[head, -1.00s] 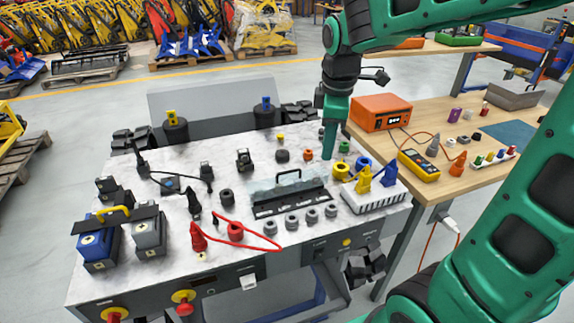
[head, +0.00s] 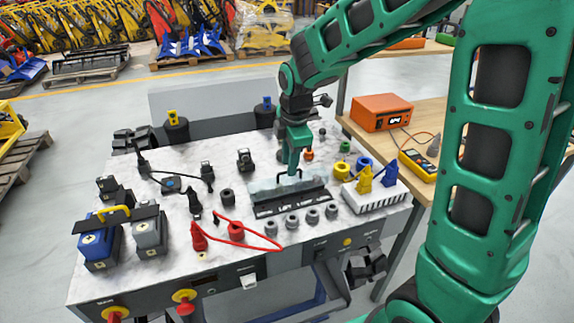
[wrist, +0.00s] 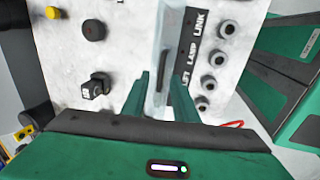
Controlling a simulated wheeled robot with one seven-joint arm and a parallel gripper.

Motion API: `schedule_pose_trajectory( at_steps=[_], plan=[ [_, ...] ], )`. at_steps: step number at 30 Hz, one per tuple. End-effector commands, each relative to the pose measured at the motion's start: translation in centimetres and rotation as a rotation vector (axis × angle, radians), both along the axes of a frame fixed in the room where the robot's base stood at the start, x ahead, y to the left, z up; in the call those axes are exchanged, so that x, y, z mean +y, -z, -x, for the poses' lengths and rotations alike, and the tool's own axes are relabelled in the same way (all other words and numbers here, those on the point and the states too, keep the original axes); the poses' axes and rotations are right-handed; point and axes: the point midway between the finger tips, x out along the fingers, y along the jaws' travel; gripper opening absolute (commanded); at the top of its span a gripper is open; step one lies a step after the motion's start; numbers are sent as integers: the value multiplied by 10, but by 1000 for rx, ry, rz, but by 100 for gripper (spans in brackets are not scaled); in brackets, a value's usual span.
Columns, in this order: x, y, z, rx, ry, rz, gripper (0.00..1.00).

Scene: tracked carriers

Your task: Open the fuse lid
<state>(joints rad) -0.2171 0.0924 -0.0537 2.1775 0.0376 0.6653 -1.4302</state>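The fuse lid (head: 264,187) is a clear panel with a black bar handle on top, lying closed over the black labelled fuse box (head: 285,206) in the middle of the bench panel. My gripper (head: 293,172) points down right at the handle and hides part of it in the head view. In the wrist view the two green fingers (wrist: 164,98) are apart, with the clear lid (wrist: 172,35) and its dark handle (wrist: 163,68) showing between them. I cannot tell whether either finger touches the handle.
Several grey knobs (head: 290,225) line the front of the fuse box. A red cable (head: 262,240) loops at the front left. Blue and grey battery blocks (head: 97,244) stand far left.

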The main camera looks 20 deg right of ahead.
Motion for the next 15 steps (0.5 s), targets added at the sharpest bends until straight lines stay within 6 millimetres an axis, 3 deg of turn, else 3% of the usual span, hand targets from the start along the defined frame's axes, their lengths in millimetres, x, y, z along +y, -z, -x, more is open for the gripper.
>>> schedule_pose_trajectory(
  at_steps=[5,14,15],
  plan=[
    [0,12,-2,1,0,0,26],
    [0,14,-2,0,1,0,26],
    [0,14,-2,0,1,0,19]
  ],
)
